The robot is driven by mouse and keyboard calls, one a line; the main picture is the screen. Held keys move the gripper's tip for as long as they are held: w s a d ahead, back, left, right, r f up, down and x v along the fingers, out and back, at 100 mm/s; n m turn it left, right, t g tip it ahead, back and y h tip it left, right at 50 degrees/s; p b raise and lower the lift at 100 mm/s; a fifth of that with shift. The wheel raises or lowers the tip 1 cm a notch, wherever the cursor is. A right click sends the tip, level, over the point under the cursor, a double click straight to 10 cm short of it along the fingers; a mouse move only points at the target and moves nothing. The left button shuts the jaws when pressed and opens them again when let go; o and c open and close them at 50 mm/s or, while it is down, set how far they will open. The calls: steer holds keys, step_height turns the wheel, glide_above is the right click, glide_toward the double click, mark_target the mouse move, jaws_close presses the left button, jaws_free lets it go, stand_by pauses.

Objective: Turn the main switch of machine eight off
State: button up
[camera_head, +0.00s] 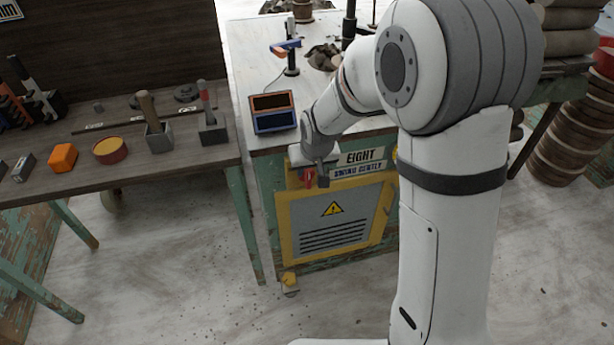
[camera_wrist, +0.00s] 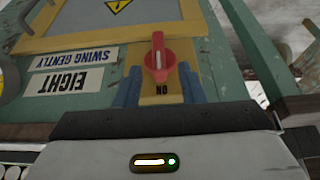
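The main switch of machine eight is a red knob (camera_wrist: 159,62) on a yellow strip, upright in the wrist view, which shows the machine upside down. A black "ON" mark (camera_wrist: 163,91) lies close by it, on the gripper side. The "EIGHT / SWING GENTLY" plate (camera_wrist: 72,72) is beside it; the same plate (camera_head: 360,162) shows in the head view. My gripper (camera_wrist: 159,92) is open, with its two blue fingers apart on either side of the "ON" mark, short of the knob. In the head view my gripper (camera_head: 319,172) partly hides the red switch (camera_head: 309,179).
Below the switch is a yellow-framed grey panel (camera_head: 310,222) with a warning triangle. The machine's pale top (camera_head: 255,60) carries a two-coloured box (camera_head: 272,112). A wooden bench (camera_head: 100,188) with tools stands at left. The floor in front is open.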

mark_target(308, 172)
steer(key=x, duration=0.5)
steer(key=shift+b, duration=0.3)
jaws_close()
steer(key=shift+a, duration=0.25)
steer(key=shift+d+b, duration=0.15)
steer(key=shift+b, duration=0.15)
